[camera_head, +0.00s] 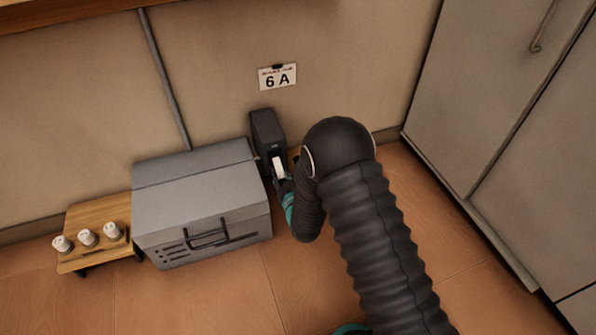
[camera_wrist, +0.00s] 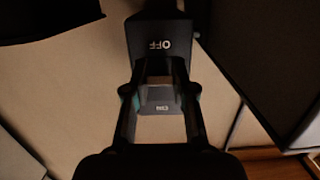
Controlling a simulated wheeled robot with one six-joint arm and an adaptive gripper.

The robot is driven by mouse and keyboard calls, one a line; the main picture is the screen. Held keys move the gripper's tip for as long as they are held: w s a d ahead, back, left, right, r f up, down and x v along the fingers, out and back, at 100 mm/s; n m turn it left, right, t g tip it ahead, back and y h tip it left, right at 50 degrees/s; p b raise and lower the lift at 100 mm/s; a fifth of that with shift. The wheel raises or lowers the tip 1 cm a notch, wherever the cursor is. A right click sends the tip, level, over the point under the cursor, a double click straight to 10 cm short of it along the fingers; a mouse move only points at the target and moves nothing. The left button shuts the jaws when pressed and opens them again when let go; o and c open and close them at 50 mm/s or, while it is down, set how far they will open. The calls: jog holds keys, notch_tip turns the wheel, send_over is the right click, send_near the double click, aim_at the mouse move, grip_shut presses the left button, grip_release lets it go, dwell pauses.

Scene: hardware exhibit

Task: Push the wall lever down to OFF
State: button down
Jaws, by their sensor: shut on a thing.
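The dark switch box (camera_head: 267,130) is on the wall, right of the grey case, and its pale lever (camera_head: 279,168) shows at the box's lower front. In the wrist view the box (camera_wrist: 160,25) bears an upside-down OFF label, with a small ON marking nearer the camera. My gripper (camera_head: 283,186) is at the lever, mostly hidden by my arm. In the wrist view its two fingers (camera_wrist: 159,90) reach to the box, with the grey lever piece (camera_wrist: 158,96) between them. They are shut on the lever; the exact contact is too dark to see.
A grey case (camera_head: 200,200) stands close left of the box. A low wooden stand (camera_head: 95,215) with several white knobs is farther left.

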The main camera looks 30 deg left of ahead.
jog(key=shift+s+f, duration=0.15)
jog(key=shift+f, duration=0.1)
jog(key=c, duration=1)
grip_release()
jog(key=shift+o, duration=0.2)
jog(key=shift+r, duration=0.1)
jog(key=v, duration=1.2)
